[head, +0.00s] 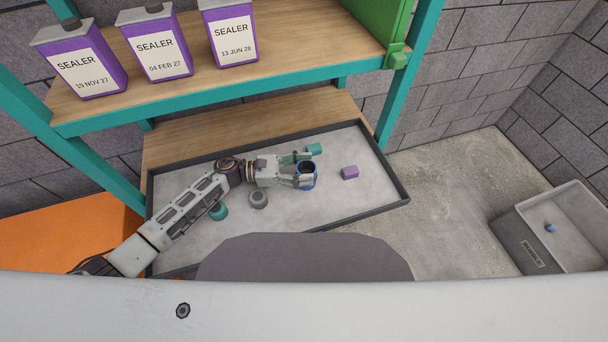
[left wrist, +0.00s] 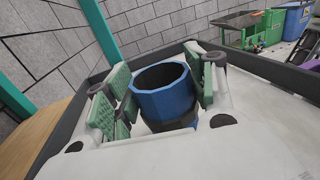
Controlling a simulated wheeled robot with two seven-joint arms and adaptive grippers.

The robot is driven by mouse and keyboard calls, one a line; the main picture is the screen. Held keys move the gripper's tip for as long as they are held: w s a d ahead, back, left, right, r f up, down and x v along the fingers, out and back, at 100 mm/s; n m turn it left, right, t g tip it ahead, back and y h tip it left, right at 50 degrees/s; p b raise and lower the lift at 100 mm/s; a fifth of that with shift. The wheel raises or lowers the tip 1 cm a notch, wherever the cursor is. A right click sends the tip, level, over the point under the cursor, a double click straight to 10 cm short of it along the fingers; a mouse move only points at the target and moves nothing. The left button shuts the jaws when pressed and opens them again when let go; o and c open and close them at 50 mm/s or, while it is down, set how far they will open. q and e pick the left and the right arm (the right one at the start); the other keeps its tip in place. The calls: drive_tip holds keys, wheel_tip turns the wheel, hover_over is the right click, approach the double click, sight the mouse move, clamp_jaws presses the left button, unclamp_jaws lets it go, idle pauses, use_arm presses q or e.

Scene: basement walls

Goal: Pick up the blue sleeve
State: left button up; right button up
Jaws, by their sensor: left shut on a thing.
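The blue sleeve (head: 307,182) is a short hollow ring standing upright in the grey tray, toward its right half. In the left wrist view the sleeve (left wrist: 163,92) shows its open top and sits between the green finger pads. My left gripper (head: 304,172) reaches in from the left and is shut on the sleeve. The left gripper also shows in the wrist view (left wrist: 160,95), with a pad on each side of the sleeve. A dark band surrounds the sleeve's lower part. I cannot tell whether its bottom touches the tray. My right gripper is not in view.
The dark-rimmed tray (head: 360,212) also holds a purple block (head: 350,172), a green block (head: 314,149), a grey round piece (head: 258,199) and a teal piece (head: 218,210). A shelf (head: 290,45) with purple sealer cans (head: 155,44) overhangs behind. A grey bin (head: 545,245) stands right.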

use_arm(q)
drive_tip(key=shift+r, duration=0.1)
wheel_tip(320, 180, up, 8)
drive_tip(key=shift+r, duration=0.95)
idle(0.3)
